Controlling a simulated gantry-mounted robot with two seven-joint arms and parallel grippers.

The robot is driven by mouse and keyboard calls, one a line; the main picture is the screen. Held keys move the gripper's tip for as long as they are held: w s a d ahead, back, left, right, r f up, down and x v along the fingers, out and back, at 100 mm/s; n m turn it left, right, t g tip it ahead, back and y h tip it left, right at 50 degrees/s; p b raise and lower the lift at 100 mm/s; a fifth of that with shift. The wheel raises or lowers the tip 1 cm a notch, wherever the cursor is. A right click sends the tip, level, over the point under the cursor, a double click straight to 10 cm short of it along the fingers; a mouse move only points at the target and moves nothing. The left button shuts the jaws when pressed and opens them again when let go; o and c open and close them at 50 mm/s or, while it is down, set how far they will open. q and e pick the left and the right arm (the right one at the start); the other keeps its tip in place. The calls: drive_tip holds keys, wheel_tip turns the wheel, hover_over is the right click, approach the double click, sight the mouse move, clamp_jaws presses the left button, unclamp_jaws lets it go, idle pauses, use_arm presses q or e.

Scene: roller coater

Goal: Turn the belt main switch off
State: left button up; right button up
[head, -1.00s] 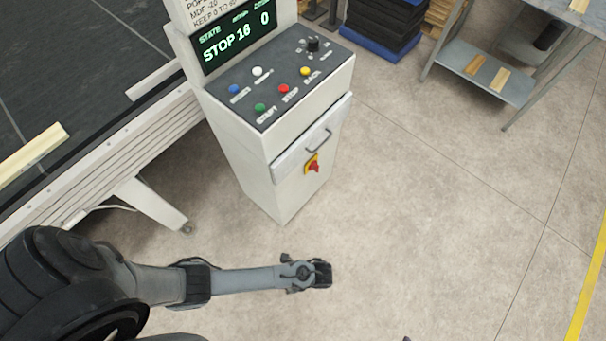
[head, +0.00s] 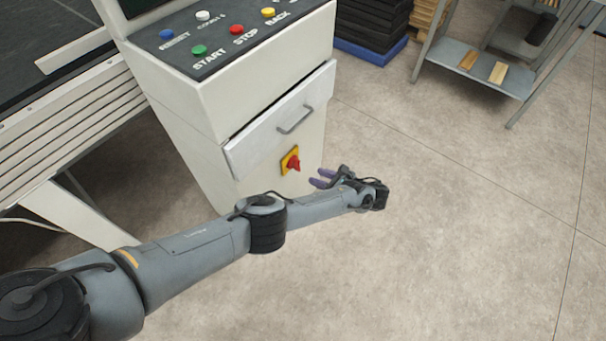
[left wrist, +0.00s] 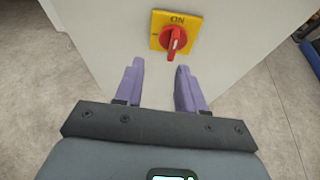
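The belt main switch is a red rotary knob (head: 293,163) on a yellow plate (head: 287,161), on the white cabinet front below the drawer. In the left wrist view the knob (left wrist: 173,41) stands roughly upright, its lower end pointing down, with "ON" on the plate above it. My left gripper (head: 322,179) is just right of and in front of the switch in the head view. In the left wrist view its two purple fingers (left wrist: 160,78) are apart with nothing between them, below the knob and not touching it. My right gripper is not in view.
The white cabinet (head: 220,110) carries a drawer handle (head: 295,119) above the switch and a button panel (head: 220,35) on top. A conveyor frame (head: 70,120) stands at left. A grey shelf (head: 480,68) with wood pieces stands at back right. The floor to the right is clear.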

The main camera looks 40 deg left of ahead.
sight(300, 163)
use_arm(q)
drive_tip(key=shift+t, duration=0.3)
drive_tip(key=b+x, duration=0.1)
drive_tip(key=x, duration=0.2)
drive_tip(key=w+b+x, duration=0.1)
drive_tip(key=x, duration=0.3)
drive_tip(key=w+r+b+x, duration=0.1)
drive_tip(key=x, duration=0.2)
drive_tip(key=shift+a+f, duration=0.1)
drive_tip(key=shift+a, duration=0.25)
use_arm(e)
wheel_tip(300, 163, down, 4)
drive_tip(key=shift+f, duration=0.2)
use_arm(q)
drive_tip(key=shift+w, duration=0.1)
clamp_jaws()
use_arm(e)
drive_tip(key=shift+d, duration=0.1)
